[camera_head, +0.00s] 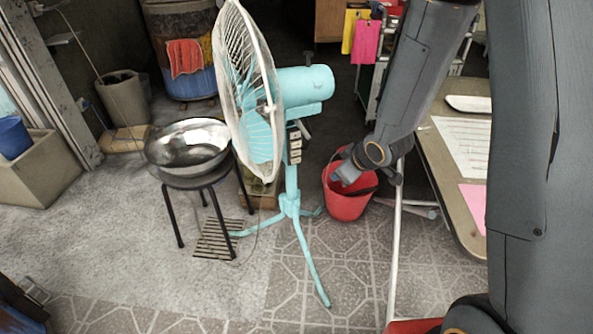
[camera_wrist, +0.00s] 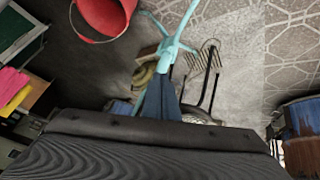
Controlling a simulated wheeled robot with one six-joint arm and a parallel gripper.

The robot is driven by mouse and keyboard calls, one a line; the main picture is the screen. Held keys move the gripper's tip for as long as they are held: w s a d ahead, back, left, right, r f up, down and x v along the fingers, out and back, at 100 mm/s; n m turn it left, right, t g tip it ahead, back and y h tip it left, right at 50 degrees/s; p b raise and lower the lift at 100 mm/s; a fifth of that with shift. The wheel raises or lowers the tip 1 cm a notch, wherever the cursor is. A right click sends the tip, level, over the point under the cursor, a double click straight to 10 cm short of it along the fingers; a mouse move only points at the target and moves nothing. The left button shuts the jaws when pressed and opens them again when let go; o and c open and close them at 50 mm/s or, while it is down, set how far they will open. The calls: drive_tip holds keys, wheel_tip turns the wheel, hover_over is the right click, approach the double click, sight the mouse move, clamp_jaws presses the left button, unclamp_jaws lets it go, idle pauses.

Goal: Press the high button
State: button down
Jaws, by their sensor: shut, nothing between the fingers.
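A turquoise standing fan (camera_head: 291,185) is in the middle of the head view, its caged head turned left. A small panel with several pale buttons (camera_head: 295,148) is on its stem below the motor; I cannot read which is the high button. My gripper (camera_head: 340,171) is to the right of the panel, clearly apart from it, and overlaps the red bucket in the picture. In the wrist view the dark blue fingers of my gripper (camera_wrist: 160,88) are shut and empty, with the fan's stem and legs (camera_wrist: 173,47) beyond. The buttons cannot be made out there.
A red bucket (camera_head: 347,204) stands right of the fan. A steel bowl (camera_head: 187,143) sits on a black stool (camera_head: 206,179) at left. A table (camera_head: 459,193) with papers is close on the right. Tiled floor in front is mostly clear.

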sight(296, 160)
drive_tip(key=w+a+f+n+y+b, duration=0.2)
drive_tip(key=a+f+y, duration=0.1)
drive_tip(key=a+f, duration=0.2)
drive_tip(key=shift+w+a+f+n, duration=0.15)
drive_tip(key=shift+a+f+n, duration=0.15)
drive_tip(key=shift+a+f, duration=0.15)
drive_tip(key=w+a+b, duration=0.1)
drive_tip(key=w+a, duration=0.2)
drive_tip(key=w, duration=0.5)
drive_tip(key=shift+a+t, duration=0.15)
drive_tip(key=shift+t, duration=0.15)
drive_tip(key=shift+w, duration=0.15)
idle(1.6)
drive_tip(key=shift+w+a, duration=0.15)
drive_tip(key=shift+w, duration=0.15)
